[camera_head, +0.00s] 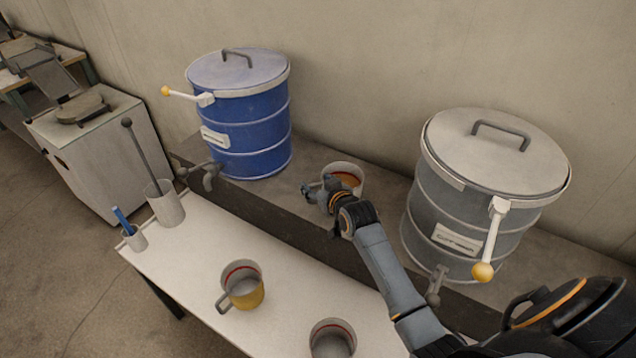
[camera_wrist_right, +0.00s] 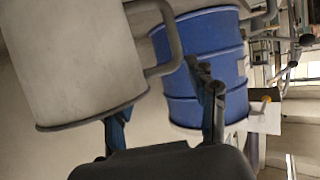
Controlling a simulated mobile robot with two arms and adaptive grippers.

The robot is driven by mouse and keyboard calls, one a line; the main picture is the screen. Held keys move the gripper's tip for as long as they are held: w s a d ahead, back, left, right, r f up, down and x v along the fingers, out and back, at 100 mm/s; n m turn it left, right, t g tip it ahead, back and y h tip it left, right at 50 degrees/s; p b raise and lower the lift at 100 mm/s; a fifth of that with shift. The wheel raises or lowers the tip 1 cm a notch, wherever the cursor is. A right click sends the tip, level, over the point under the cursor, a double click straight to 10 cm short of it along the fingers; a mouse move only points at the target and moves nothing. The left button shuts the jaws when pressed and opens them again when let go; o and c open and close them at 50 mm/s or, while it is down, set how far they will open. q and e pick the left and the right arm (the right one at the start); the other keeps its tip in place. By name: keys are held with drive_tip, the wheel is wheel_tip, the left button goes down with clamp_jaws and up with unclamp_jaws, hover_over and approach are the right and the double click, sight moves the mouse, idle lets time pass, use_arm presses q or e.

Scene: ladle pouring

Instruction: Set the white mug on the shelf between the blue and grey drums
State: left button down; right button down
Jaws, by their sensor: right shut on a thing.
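The white mug (camera_head: 347,168) is at the shelf (camera_head: 314,154), in the gap between the blue drum (camera_head: 262,120) and the grey drum (camera_head: 425,215). It looks upright, with orange-brown inside. I cannot tell whether its base touches the shelf. My right gripper (camera_head: 322,190) is at the mug's near left side, shut on it and partly covering it. In the right wrist view the mug (camera_wrist_right: 70,60) fills the upper left with its handle to the right, and the blue drum (camera_wrist_right: 205,65) is behind. My left gripper is not in view.
On the white table (camera_head: 190,265) stand a yellow mug (camera_head: 245,290), another mug (camera_head: 332,340), a holder (camera_head: 166,207) with a ladle and a small cup (camera_head: 135,240) with a blue stick. Both drums have taps at the front and levers with yellow knobs.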

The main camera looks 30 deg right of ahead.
drive_tip(key=shift+r, duration=0.1)
idle(0.3)
drive_tip(key=shift+c, duration=2)
unclamp_jaws()
drive_tip(key=shift+f, duration=0.3)
drive_tip(key=shift+s, duration=0.1)
drive_tip(key=shift+r, duration=0.1)
drive_tip(key=b+v, duration=0.1)
drive_tip(key=v, duration=1.1)
